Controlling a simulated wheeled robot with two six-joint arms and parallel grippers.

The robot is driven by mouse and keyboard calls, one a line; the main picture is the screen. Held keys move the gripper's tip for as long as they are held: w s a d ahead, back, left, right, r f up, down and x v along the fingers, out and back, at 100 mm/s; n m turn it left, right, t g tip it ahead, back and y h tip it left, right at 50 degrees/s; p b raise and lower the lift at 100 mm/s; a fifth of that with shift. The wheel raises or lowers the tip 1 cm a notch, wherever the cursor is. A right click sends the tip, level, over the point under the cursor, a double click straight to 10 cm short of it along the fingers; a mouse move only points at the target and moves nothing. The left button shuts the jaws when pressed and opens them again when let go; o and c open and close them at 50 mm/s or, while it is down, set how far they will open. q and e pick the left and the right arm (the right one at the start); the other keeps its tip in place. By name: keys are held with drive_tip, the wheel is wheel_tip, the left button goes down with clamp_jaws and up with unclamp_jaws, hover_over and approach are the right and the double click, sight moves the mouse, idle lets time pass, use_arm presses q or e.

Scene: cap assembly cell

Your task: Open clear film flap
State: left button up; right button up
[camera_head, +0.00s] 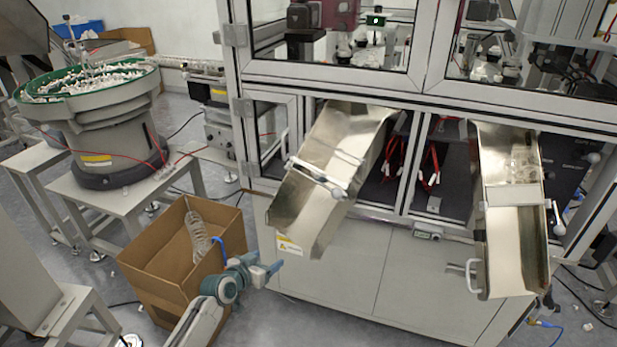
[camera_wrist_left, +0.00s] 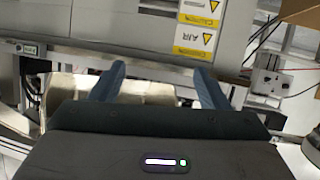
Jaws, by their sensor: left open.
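My left gripper (camera_head: 268,271) is open and empty, beside the cardboard box and in front of the white cabinet below the left metal chute (camera_head: 325,205). Its two blue fingers stand apart in the left wrist view (camera_wrist_left: 159,72), with nothing between them. A bar with a handle (camera_head: 320,180) crosses the left chute. The right metal chute (camera_head: 515,245) has a pale crosswise plate (camera_head: 514,196), with a faint see-through patch (camera_head: 522,165) above it. I cannot tell for sure which part is the clear film flap. My right gripper is not in view.
An open cardboard box (camera_head: 165,270) with a clear coil (camera_head: 197,235) stands left of my gripper. A green-rimmed feeder bowl (camera_head: 90,82) stands on a table at the left. Yellow warning labels (camera_wrist_left: 195,38) show in the left wrist view. Cables lie on the floor.

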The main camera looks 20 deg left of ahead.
use_arm(q)
drive_tip(key=w+d+r+m+t+h, duration=0.1)
drive_tip(key=w+r, duration=0.1)
drive_tip(key=r, duration=0.6)
drive_tip(key=w+d+r+m+t+h, duration=0.1)
drive_tip(key=d+r+h, duration=0.1)
drive_tip(key=r, duration=0.7)
drive_tip(key=m+t+h, duration=0.1)
drive_tip(key=m+h, duration=0.1)
approach(312, 168)
drive_tip(key=p+x, duration=0.2)
drive_tip(key=x, duration=0.5)
drive_tip(key=shift+w+d, duration=0.1)
drive_tip(key=shift+w, duration=0.2)
drive_tip(key=shift+w+d+f, duration=0.1)
drive_tip(key=shift+w+d, duration=0.15)
drive_tip(key=shift+w, duration=0.35)
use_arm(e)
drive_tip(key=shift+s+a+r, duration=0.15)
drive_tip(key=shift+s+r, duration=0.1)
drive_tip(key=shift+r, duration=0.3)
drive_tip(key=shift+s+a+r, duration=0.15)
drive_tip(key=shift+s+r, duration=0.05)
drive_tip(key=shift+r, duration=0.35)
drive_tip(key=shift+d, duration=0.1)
